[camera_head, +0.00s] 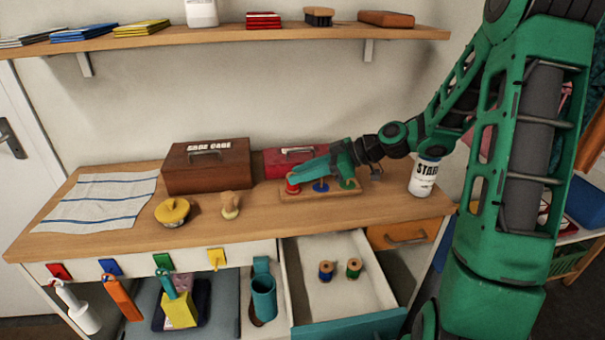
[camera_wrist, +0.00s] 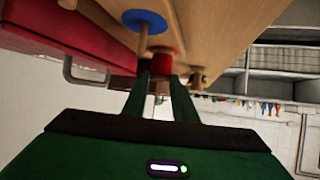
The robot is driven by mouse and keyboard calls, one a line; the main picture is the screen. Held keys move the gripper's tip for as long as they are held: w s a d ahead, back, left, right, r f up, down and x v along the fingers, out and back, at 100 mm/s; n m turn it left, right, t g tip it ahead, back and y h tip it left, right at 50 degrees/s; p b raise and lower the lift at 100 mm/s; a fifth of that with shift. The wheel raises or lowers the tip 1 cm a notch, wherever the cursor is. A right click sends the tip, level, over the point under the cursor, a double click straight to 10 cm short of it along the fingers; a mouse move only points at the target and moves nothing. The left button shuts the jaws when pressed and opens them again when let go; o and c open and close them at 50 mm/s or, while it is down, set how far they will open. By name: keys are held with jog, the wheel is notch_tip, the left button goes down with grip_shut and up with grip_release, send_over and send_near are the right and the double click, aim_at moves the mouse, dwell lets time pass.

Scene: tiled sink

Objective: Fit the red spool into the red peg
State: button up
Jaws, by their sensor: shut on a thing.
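The wooden peg board (camera_head: 338,191) lies on the worktop, with a blue base and peg (camera_head: 321,186) in the middle and a green one (camera_head: 348,184) on the right. My gripper (camera_head: 296,179) is over the board's left end. In the wrist view my gripper (camera_wrist: 160,80) is shut on the red spool (camera_wrist: 161,64), with a wooden flange showing. The blue base (camera_wrist: 145,20) and its peg are close by there. In the head view red (camera_head: 292,187) shows below the fingertips. The red peg is hidden, and I cannot tell whether the spool is around it or above it.
A red metal box (camera_head: 285,160) stands just behind the board, with a brown wooden case (camera_head: 208,166) to its left. A wooden brush (camera_head: 230,204) and yellow tin (camera_head: 172,212) stand to the left. The open drawer (camera_head: 335,290) in front holds blue (camera_head: 326,271) and green (camera_head: 354,268) spools.

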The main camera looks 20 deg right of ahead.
jog(key=o, duration=1)
jog(key=shift+f, duration=0.1)
